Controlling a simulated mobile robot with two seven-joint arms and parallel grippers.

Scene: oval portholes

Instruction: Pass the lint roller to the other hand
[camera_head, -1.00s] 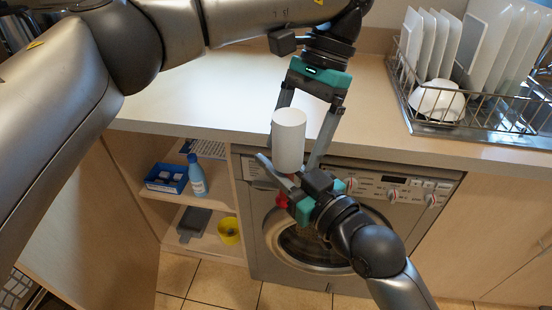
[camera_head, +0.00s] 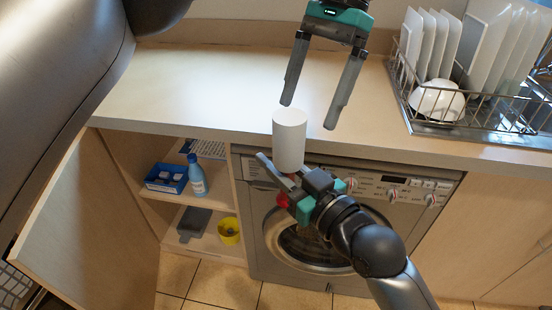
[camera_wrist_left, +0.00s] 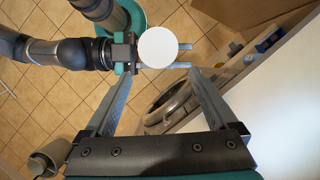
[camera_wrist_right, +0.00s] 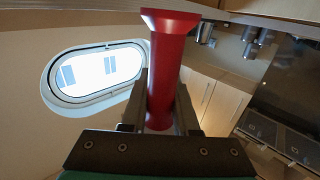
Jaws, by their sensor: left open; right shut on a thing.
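The lint roller has a white cylinder (camera_head: 289,141) and a red handle (camera_head: 283,201). It stands upright in front of the counter edge in the head view. My right gripper (camera_head: 282,177) is shut on the red handle, below the white cylinder. In the right wrist view the red handle (camera_wrist_right: 168,70) stands between the fingers. My left gripper (camera_head: 310,112) is open and empty, just above and behind the roller, with its fingers pointing down. In the left wrist view the white round end (camera_wrist_left: 158,48) lies beyond the open fingertips, apart from them.
A dish rack (camera_head: 470,128) with white plates and a bowl (camera_head: 437,100) stands at the right on the counter (camera_head: 230,90). The counter's left and middle are clear.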

